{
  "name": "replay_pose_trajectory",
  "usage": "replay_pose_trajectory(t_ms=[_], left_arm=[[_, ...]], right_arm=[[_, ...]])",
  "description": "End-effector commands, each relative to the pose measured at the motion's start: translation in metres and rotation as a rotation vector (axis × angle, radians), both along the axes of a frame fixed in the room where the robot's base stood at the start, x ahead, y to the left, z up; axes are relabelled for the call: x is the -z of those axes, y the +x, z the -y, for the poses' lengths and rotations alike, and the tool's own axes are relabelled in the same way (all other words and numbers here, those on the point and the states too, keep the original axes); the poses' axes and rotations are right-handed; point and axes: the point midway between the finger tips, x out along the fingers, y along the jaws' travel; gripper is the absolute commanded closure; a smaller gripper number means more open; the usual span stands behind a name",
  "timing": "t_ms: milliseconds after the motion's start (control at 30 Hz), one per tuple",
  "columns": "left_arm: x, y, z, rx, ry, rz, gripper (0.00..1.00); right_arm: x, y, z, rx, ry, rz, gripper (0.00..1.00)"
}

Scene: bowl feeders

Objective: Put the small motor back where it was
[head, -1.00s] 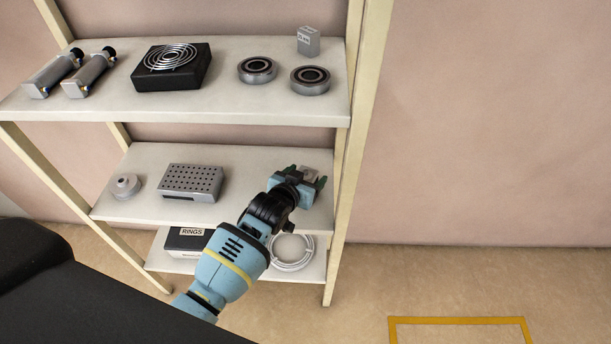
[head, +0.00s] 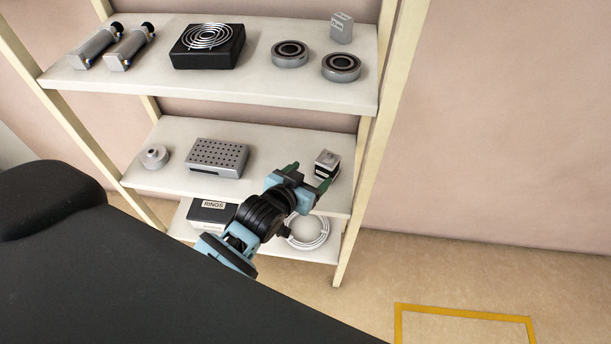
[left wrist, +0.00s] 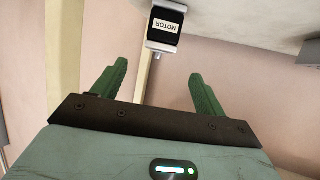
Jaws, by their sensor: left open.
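The small motor (head: 326,164) is a dark block with silver ends. It stands on the right end of the middle shelf (head: 270,195). In the left wrist view the motor (left wrist: 165,27) shows a white label reading MOTOR and a short shaft, and it lies beyond the fingertips. My left gripper (head: 308,176) is open and empty, just in front of the motor and apart from it. Its green fingers also show spread in the left wrist view (left wrist: 158,75). My right gripper is not in view.
A perforated grey box (head: 217,158) and a round grey part (head: 154,156) stand on the middle shelf. The upper shelf (head: 240,88) holds cylinders, a black box with a coil, two ring-shaped parts and a small grey box. A RINGS box (head: 212,213) and a white coil (head: 308,232) are below.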

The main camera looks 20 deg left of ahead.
Motion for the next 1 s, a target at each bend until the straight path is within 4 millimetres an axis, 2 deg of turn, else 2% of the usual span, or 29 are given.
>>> replay_pose_trajectory(t_ms=[133, 667, 767, 833, 967, 1000], left_arm=[[-0.003, -0.008, -0.001, 0.000, 0.000, 0.000, 0.27], [0.000, -0.012, -0.001, 0.001, 0.001, -0.007, 0.27], [0.017, -0.031, -0.001, 0.005, 0.002, -0.039, 0.27], [0.039, -0.056, -0.001, 0.011, 0.004, -0.080, 0.27], [0.085, -0.125, -0.001, 0.026, 0.007, -0.183, 0.27], [0.098, -0.148, -0.001, 0.031, 0.007, -0.217, 0.27]], right_arm=[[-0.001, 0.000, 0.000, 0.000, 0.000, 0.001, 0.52], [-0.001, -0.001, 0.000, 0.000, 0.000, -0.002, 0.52], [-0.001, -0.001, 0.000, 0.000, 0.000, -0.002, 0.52], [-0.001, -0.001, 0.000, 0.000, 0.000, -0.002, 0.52], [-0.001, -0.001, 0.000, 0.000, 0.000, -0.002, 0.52], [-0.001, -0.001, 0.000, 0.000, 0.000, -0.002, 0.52]])
